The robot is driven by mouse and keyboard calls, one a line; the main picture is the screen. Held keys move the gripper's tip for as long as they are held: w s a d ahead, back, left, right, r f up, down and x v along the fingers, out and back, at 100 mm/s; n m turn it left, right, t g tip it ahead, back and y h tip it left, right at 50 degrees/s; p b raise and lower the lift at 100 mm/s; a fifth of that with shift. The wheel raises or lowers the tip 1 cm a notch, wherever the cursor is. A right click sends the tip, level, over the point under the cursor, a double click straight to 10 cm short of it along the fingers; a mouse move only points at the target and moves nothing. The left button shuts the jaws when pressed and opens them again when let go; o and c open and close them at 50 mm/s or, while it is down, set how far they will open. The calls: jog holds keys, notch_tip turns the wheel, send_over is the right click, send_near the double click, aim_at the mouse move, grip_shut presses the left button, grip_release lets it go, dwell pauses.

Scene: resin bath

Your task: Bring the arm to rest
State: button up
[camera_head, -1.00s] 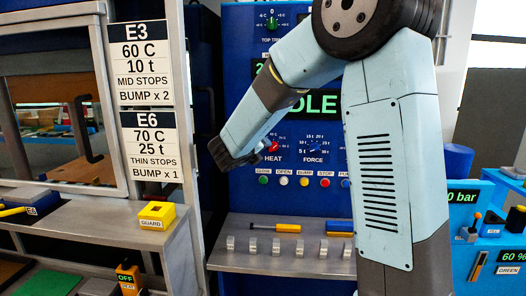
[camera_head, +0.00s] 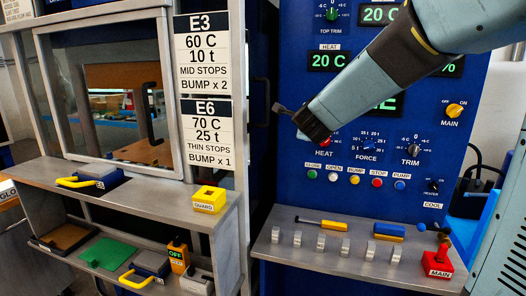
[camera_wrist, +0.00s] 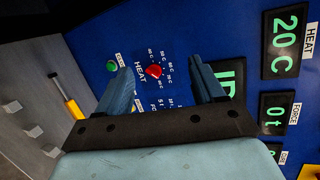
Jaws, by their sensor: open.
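My gripper (camera_head: 289,117) is at the end of my arm, which reaches in from the upper right in front of the blue control panel (camera_head: 467,75). In the wrist view my gripper (camera_wrist: 161,76) shows two blue-grey fingers spread apart with nothing between them. The red HEAT knob (camera_wrist: 154,71) appears behind the gap between the fingers. In the head view the gripper covers part of this knob. Whether the fingers touch the panel cannot be told.
A grey shelf (camera_head: 345,264) with several metal blocks juts out below the panel, with a red MAIN switch (camera_head: 438,262) at its right end. A yellow GUARD box (camera_head: 209,199) sits on the left bench. A windowed guard door (camera_head: 106,95) stands at the left.

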jog(key=s+d+f+n+g, duration=0.2)
jog(key=s+n, duration=0.5)
jog(key=s, duration=0.4)
jog(key=s+d+f+n+g, duration=0.2)
jog(key=s+d+n+g, duration=0.2)
jog(key=s+n, duration=0.3)
jog(key=s+d+f+n+g+y, duration=0.1)
jog(key=s+n, duration=0.5)
jog(key=s, duration=0.9)
jog(key=d+f+g, duration=0.1)
jog(key=d+g, duration=0.1)
jog(key=d, duration=0.1)
jog(key=shift+s+d+n, duration=0.2)
jog(key=shift+s+n, duration=0.05)
jog(key=shift+n, duration=0.15)
